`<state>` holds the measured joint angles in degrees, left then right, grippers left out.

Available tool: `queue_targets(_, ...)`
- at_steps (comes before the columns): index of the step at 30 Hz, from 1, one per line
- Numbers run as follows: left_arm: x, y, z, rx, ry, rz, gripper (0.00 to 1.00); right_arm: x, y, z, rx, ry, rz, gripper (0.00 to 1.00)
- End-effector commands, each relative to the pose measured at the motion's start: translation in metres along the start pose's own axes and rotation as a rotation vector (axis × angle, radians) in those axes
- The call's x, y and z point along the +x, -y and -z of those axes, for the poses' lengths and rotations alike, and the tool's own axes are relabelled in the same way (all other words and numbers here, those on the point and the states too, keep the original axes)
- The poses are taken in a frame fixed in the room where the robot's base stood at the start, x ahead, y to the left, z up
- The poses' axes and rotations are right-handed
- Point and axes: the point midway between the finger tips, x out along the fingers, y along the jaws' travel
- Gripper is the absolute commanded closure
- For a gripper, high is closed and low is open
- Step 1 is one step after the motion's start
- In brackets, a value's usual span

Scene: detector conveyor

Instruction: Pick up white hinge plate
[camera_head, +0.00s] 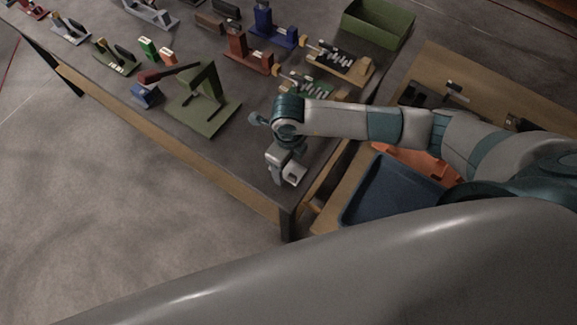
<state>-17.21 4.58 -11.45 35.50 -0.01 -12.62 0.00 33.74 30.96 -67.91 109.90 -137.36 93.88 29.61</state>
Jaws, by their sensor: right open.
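My right gripper (286,172) points down over the near right corner of the dark table. It is small in the view, and the gap between its fingers is hard to make out, but the jaws are open. Pale grey-white parts show at its tip. I cannot tell whether any of this is the white hinge plate, and I cannot pick that plate out for certain elsewhere. My left gripper is not in the view.
On the dark table (235,165) stand a green fixture (205,110), a small blue block (146,95), red and blue holders and a green bin (378,22). A dark blue tray (395,195) lies right of the corner. The table's front strip is clear.

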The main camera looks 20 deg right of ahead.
Motion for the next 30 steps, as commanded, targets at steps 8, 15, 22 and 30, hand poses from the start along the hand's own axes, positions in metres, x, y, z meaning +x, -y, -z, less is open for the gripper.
queue_targets(8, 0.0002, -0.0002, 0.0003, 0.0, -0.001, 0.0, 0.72, 0.0013, -0.0001, -0.0003, 0.0, 0.001, 0.0, 0.31)
queue_targets(15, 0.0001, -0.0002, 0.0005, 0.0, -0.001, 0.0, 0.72, 0.001, 0.0, -0.0004, 0.0, 0.001, 0.0, 0.41)
queue_targets(22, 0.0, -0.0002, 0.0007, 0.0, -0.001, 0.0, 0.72, 0.0006, 0.0001, -0.0006, 0.0, 0.002, 0.0, 0.81)
queue_targets(30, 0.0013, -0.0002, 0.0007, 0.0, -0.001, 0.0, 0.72, -0.0003, 0.0002, -0.0008, 0.0, 0.002, 0.0, 0.81)
